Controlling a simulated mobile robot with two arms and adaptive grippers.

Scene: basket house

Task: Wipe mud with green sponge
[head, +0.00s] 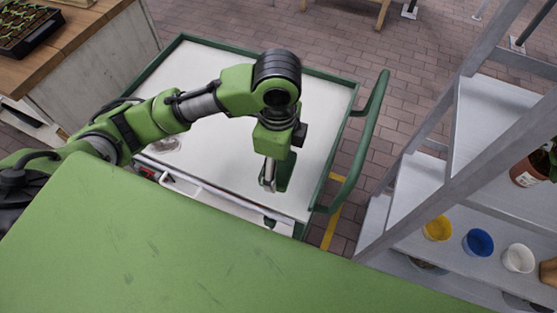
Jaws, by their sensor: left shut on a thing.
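My left gripper (270,180) points down over the white top of the cart (215,60), near its front right part. It is shut on the green sponge (285,178), a dark green piece beside the metal fingers, partly hidden by them. The sponge is at or just above the cart top; I cannot tell whether it touches. My right gripper is not in view.
The cart has a raised green rim and a green handle (367,140) on its right. A grey shelf rack (495,125) stands at right with yellow (438,228), blue (478,242) and white (518,258) pots. A wooden table with a seedling tray (28,28) is at upper left.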

